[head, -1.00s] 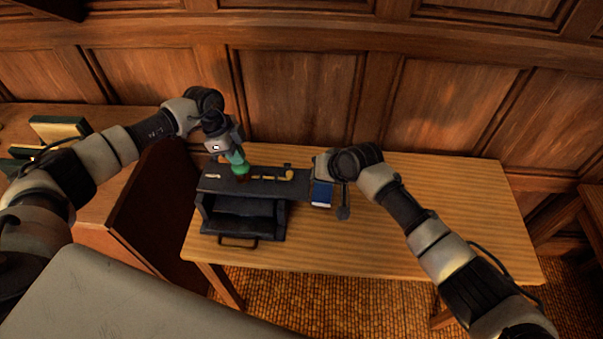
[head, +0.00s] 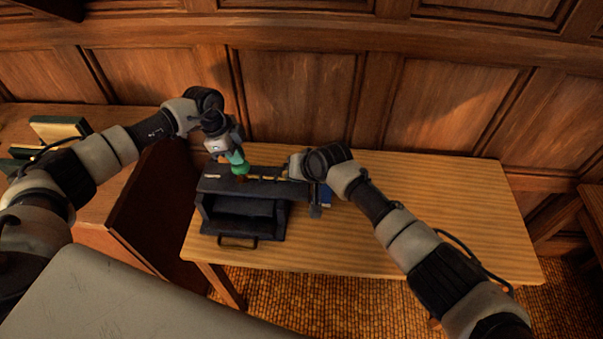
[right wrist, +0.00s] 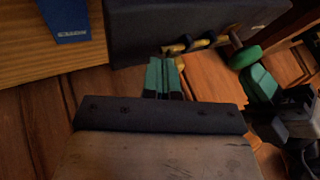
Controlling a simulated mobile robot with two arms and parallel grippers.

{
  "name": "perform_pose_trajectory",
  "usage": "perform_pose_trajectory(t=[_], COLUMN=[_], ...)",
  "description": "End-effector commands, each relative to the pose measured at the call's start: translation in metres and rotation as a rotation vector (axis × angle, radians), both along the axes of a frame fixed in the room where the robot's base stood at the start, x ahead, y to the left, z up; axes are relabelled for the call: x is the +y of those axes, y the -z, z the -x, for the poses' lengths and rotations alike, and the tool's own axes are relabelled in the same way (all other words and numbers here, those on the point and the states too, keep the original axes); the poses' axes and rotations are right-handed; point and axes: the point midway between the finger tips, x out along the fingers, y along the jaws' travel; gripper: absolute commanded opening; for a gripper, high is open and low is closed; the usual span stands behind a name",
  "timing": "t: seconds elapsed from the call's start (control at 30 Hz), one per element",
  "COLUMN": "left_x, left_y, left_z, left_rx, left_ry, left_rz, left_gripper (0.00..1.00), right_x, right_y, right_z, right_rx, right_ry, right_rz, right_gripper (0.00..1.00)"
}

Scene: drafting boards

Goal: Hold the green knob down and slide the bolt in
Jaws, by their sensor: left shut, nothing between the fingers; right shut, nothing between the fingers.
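The green knob (head: 239,170) stands on a reddish-brown stem on top of a dark box (head: 208,206). It also shows in the right wrist view (right wrist: 245,57). My left gripper (head: 236,159) is shut, its green fingertips at the top of the knob and seemingly touching it. The brass bolt (head: 266,179) lies along the box top, right of the knob, and shows with its handle in the right wrist view (right wrist: 200,43). My right gripper (right wrist: 165,65) is shut and empty, its fingertips close beside the bolt's handle; contact is unclear. In the head view my right wrist partly covers the bolt's right end.
A blue notebook (right wrist: 70,20) lies on the wooden table (head: 430,210) right of the box, partly hidden by my right arm in the head view. The table's right side is clear. A panelled wall (head: 300,90) rises behind. A green-covered book (head: 60,128) is at far left.

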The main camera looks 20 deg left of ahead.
Motion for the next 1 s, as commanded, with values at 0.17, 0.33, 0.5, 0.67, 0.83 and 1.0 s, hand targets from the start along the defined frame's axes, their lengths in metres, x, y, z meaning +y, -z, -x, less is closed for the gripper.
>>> perform_pose_trajectory(t=[0.17,0.33,0.5,0.67,0.83,1.0], left_x=[-0.004,-0.004,-0.005,-0.005,-0.004,-0.004], left_y=[0.008,0.008,0.008,0.008,0.008,0.008], left_z=[0.005,0.005,0.005,0.005,0.005,0.005], left_rx=[0.019,0.018,0.017,0.017,0.017,0.017], left_ry=[0.007,0.008,0.008,0.008,0.008,0.006], left_rz=[0.003,0.003,0.004,0.004,0.002,0.002], left_gripper=[0.00,0.00,0.00,0.00,0.00,0.00], right_x=[0.012,0.013,0.010,-0.013,-0.038,-0.053], right_y=[0.001,0.001,0.001,0.001,-0.010,-0.032], right_z=[0.004,0.005,0.004,0.000,-0.002,0.005], right_rx=[0.003,0.003,0.003,0.001,-0.005,-0.004], right_ry=[-0.001,-0.003,-0.003,0.000,-0.001,0.000], right_rz=[-0.002,-0.004,-0.004,-0.003,-0.004,-0.002], right_gripper=[0.00,0.00,0.00,0.00,0.00,0.00])
